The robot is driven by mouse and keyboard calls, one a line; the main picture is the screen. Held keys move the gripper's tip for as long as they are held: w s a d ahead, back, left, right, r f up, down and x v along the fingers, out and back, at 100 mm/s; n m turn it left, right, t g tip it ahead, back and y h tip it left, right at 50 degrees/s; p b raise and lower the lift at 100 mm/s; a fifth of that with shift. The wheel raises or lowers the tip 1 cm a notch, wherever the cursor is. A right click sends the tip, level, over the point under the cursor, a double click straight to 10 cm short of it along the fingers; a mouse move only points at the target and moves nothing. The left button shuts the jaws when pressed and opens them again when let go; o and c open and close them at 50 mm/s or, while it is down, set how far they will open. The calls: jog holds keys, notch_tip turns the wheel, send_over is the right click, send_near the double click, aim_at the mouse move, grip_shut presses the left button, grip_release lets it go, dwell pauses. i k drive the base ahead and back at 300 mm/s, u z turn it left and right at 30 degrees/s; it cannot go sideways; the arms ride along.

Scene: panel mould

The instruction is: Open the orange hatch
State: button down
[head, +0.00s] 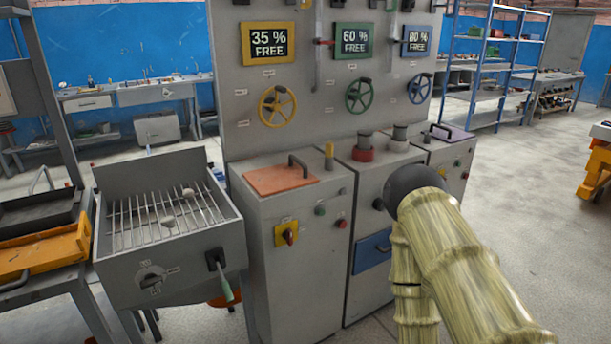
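The orange hatch (281,179) is a flat lid on top of the grey cabinet at the middle of the head view. It lies flat and looks shut. A dark bar handle (304,166) stands up near its right back edge. My arm comes in from the lower right, with its dark rounded end to the right of the hatch and apart from it. My gripper's fingers do not show in this view.
A grill box (168,272) stands left of the cabinet (266,272). A yellow post (329,156) and a red-based knob (363,150) stand right of the hatch. The grey panel (231,110) with handwheels rises behind. Open floor (540,200) lies at the right.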

aim_at(294, 174)
jog(key=z, duration=0.55)
jog(key=k, duration=1.25)
jog(key=z, duration=0.05)
jog(key=i, duration=0.4)
jog(key=u, duration=0.8)
jog(key=i, duration=1.35)
jog(key=z, duration=0.55)
